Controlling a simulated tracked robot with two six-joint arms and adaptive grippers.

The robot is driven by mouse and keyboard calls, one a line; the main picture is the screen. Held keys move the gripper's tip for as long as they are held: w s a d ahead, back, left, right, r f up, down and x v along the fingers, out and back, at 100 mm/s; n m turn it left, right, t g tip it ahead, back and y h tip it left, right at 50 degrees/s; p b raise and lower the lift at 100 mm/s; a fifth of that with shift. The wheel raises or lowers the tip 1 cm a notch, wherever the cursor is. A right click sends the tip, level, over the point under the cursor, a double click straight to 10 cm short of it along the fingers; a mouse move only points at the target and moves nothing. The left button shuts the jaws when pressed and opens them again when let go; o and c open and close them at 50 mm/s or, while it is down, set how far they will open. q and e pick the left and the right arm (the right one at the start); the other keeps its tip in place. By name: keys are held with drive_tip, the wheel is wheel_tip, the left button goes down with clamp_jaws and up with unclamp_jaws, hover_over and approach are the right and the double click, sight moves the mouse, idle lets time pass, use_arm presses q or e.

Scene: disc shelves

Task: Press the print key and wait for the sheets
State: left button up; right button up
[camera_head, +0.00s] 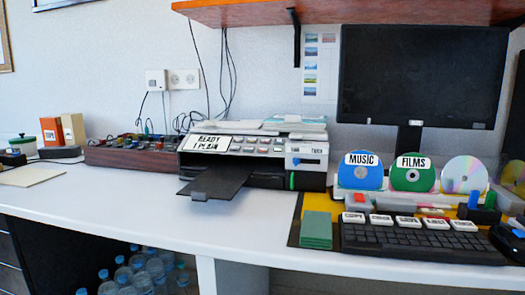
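The white and grey printer (308,160) stands in the middle of the white desk. Its sloped top panel has a display (209,143) that reads "READY" and what looks like "1 PLAIN". Several small keys (262,145) sit to the right of the display; their labels are too small to read, so I cannot tell which is the print key. The dark output tray (222,178) sticks out at the front and no sheet shows on it. White paper or a pad (295,124) lies on top at the back. Neither of my grippers is in view.
A black monitor (420,75) and a keyboard (420,240) with labelled blocks are at right, with upright discs marked MUSIC (362,172) and FILMS (412,175). A brown box (115,157) stands left of the printer. An orange shelf (350,12) hangs above. The front-left desk is clear.

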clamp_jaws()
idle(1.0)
